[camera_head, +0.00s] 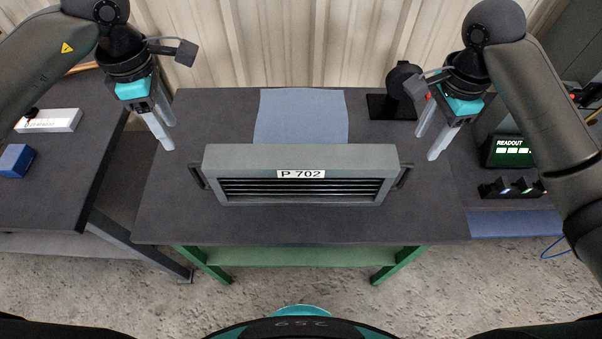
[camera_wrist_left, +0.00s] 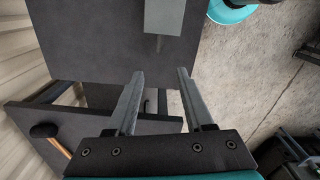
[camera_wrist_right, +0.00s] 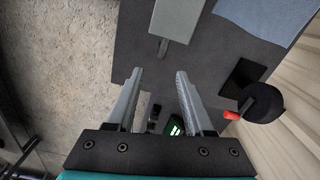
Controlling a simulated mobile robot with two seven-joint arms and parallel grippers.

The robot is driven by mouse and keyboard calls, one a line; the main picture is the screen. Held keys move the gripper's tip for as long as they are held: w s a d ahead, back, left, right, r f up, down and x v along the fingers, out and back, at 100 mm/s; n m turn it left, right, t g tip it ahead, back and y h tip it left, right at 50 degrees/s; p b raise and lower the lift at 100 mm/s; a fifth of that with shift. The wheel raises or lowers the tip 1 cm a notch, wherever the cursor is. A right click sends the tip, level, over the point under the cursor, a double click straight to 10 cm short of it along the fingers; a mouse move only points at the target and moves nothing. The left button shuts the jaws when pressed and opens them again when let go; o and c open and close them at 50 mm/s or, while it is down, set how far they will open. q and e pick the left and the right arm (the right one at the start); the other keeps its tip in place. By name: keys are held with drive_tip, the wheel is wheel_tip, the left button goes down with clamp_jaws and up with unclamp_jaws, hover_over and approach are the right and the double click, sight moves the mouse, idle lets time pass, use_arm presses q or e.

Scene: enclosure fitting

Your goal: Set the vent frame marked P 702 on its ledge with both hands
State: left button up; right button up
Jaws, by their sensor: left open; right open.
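The vent frame marked P 702 (camera_head: 300,155) is a grey box with dark louvres and a side handle at each end. It sits on the dark table (camera_head: 300,228) at the middle of the head view. Its left end shows in the left wrist view (camera_wrist_left: 163,15), and its right end in the right wrist view (camera_wrist_right: 178,18). My left gripper (camera_head: 168,136) is open and empty, above and left of the left handle (camera_head: 198,176). My right gripper (camera_head: 428,144) is open and empty, above and right of the right handle (camera_head: 403,176). I cannot make out the ledge.
A blue-grey cloth or mat (camera_head: 300,112) lies behind the frame. A black stand with a round head (camera_head: 403,78) is at the back right. A READOUT box (camera_head: 511,151) stands right of the table. A side table (camera_head: 60,180) on the left holds a blue block (camera_head: 15,160).

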sight(191, 165)
use_arm(q)
wheel_tip(191, 165, down, 15)
drive_tip(key=shift+w+f, duration=0.1)
drive_tip(key=shift+f, duration=0.05)
use_arm(e)
wheel_tip(191, 165, down, 15)
drive_tip(key=shift+w+f, duration=0.1)
drive_tip(key=shift+f, duration=0.05)
use_arm(q)
drive_tip(key=shift+c, duration=0.2)
use_arm(e)
drive_tip(key=shift+c, duration=0.2)
use_arm(q)
clamp_jaws()
use_arm(e)
clamp_jaws()
idle(0.4)
